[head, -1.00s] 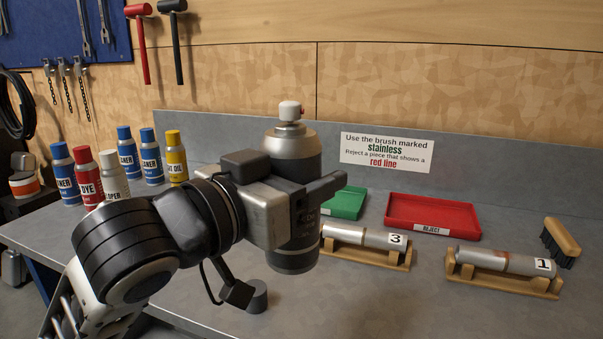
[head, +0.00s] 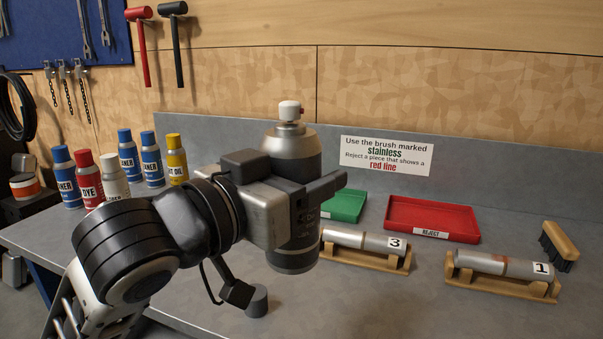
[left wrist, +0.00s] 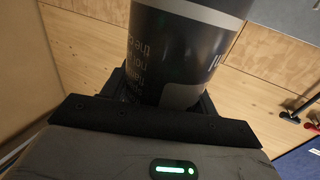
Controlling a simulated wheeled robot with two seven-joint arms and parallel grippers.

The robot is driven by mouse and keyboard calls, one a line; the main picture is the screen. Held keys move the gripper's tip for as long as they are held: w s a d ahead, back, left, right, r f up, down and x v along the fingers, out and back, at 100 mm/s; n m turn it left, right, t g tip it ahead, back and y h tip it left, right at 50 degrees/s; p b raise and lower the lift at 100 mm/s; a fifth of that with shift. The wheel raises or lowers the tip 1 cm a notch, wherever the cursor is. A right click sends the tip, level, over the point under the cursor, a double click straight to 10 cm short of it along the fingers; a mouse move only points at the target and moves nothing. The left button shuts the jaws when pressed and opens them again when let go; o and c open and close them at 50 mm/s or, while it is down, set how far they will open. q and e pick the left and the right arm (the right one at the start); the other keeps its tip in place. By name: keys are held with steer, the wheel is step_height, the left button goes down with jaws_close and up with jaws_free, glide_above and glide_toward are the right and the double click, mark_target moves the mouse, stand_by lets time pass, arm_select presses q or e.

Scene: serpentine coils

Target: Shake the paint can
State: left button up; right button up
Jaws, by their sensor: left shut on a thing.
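The paint can is a dark grey spray can (head: 291,152) with a silver shoulder and a white nozzle with a red mark. It is upright in the middle of the head view. My left gripper (head: 312,192) is shut around its body, and the can looks held above the bench, though its gap to the bench is hard to judge. In the left wrist view the dark can (left wrist: 185,50) fills the space between the fingers, with printed text partly visible. The gripper hides part of the can's label. My right gripper is not in view.
Several spray cans (head: 125,160) stand at the left. A green tray (head: 347,206), a red REJECT tray (head: 432,218), cylinders on wooden cradles marked 3 (head: 365,240) and 1 (head: 500,264), and a brush (head: 560,242) lie right. A small grey cylinder (head: 258,300) stands in front.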

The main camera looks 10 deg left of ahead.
mark_target(301, 140)
arm_select(q)
step_height(301, 140, up, 4)
steer(key=p, duration=0.3)
steer(key=shift+r, duration=0.1)
step_height(301, 140, down, 6)
steer(key=b, duration=0.6)
step_height(301, 140, up, 6)
steer(key=p, duration=0.6)
step_height(301, 140, down, 6)
steer(key=b, duration=0.6)
steer(key=shift+r+p, duration=3)
steer(key=shift+p, duration=0.1)
step_height(301, 140, down, 6)
steer(key=b, duration=0.6)
steer(key=shift+f, duration=0.1)
steer(key=shift+r, duration=0.25)
